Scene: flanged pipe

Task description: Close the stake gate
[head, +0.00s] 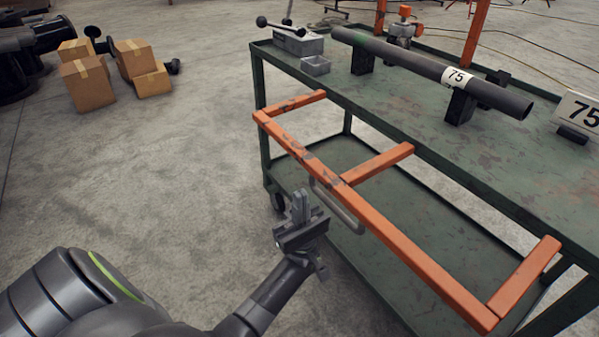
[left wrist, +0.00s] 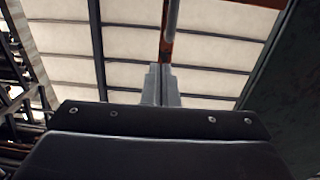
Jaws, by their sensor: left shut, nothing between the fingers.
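The orange stake gate (head: 370,205) is a long rail with several short arms, lying out from the front side of the green cart below its top edge. A grey bar handle (head: 338,208) hangs along the rail's near side. My left gripper (head: 300,196) is shut and empty, just left of the handle and apart from it in the head view. In the left wrist view the closed fingers (left wrist: 162,84) point up, with a piece of the orange rail (left wrist: 167,50) and a grey bar end (left wrist: 172,18) beyond them. My right gripper is not in view.
Cardboard boxes (head: 88,84) stand at the back left.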

